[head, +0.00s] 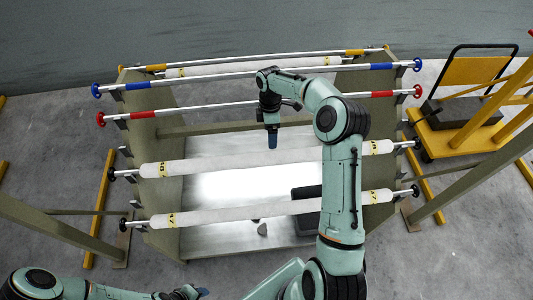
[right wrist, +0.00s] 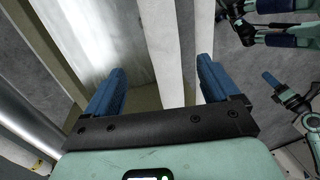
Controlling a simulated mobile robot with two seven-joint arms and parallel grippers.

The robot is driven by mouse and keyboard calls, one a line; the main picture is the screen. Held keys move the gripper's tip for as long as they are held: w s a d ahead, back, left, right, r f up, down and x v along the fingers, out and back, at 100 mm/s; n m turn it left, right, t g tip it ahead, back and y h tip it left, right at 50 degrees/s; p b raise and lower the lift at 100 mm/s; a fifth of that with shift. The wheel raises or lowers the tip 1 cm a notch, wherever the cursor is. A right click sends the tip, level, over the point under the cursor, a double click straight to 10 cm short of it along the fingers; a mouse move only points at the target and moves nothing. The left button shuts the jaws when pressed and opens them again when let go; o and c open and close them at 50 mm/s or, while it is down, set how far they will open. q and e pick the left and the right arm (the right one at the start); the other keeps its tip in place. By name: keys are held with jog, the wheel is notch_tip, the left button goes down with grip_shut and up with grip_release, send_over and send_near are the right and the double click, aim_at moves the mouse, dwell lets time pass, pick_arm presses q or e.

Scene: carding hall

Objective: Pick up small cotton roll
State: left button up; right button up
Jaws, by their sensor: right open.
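Two white cotton rolls on rods lie across the rack in the head view: an upper roll (head: 240,164) and a lower roll (head: 260,214), both with yellow marks near the ends. Which one is the small roll I cannot tell. My right gripper (head: 272,141) points down just above the upper roll, in front of the rack's middle. In the right wrist view its blue fingers are apart (right wrist: 160,88), with a long white strip (right wrist: 165,45) beyond and between them. I see no contact. My left gripper (head: 195,292) is low at the bottom edge, its fingers unclear.
Bars with blue ends (head: 190,79) and red ends (head: 200,109) cross the rack higher up; another white roll (head: 220,70) lies behind. A yellow cart (head: 465,72) stands at right. Beams and yellow floor strips (head: 99,205) flank the rack.

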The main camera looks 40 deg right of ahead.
aim_at(271, 153)
jog(key=f, duration=0.1)
jog(key=s+f, duration=0.1)
jog(key=f, duration=0.3)
jog(key=shift+s+a, duration=0.25)
jog(key=shift+s, duration=0.15)
jog(key=shift+a+f, duration=0.1)
jog(key=shift+f, duration=0.8)
jog(key=f, duration=0.4)
jog(key=shift+s+a+f, duration=0.2)
jog(key=shift+a+f, duration=0.05)
jog(key=shift+a, duration=0.05)
grip_shut()
jog(key=shift+r, duration=0.15)
